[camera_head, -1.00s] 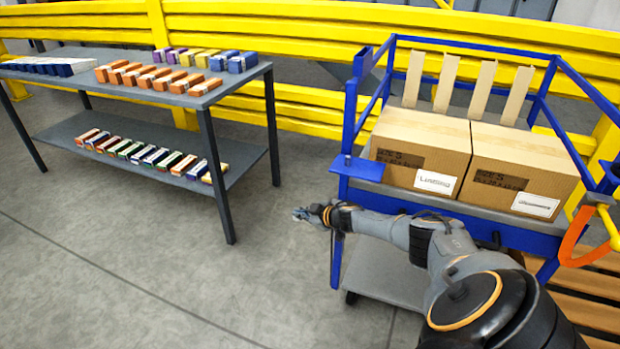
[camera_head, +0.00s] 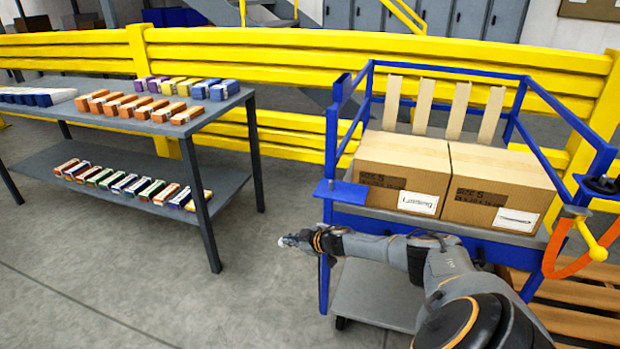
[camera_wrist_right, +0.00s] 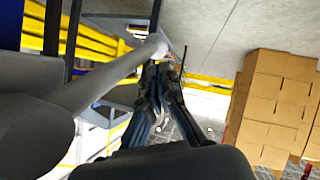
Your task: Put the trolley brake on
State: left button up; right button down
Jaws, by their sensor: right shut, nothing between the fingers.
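The trolley (camera_head: 330,150) has a blue frame and stands at the right, carrying two cardboard boxes. A grey lower shelf (camera_head: 375,296) shows near the floor, with a dark wheel (camera_head: 341,322) under its left corner. I cannot make out a brake pedal. A yellow lever with a round knob (camera_head: 597,252) sits at the trolley's right side beside an orange strap. My right gripper (camera_head: 289,241) is shut and empty, just left of the trolley's front left post and below its small blue plate (camera_head: 341,192). My left gripper is out of view.
A grey two-level table (camera_head: 222,187) with rows of small coloured boxes stands at the left. A yellow guard rail (camera_head: 300,95) runs behind. A wooden pallet (camera_head: 575,322) lies at the right. Grey floor (camera_head: 150,290) is open between table and trolley.

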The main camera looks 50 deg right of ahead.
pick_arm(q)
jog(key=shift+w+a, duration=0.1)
pick_arm(e)
jog(key=v, duration=1)
jog(key=shift+r, duration=0.1)
dwell(0.4)
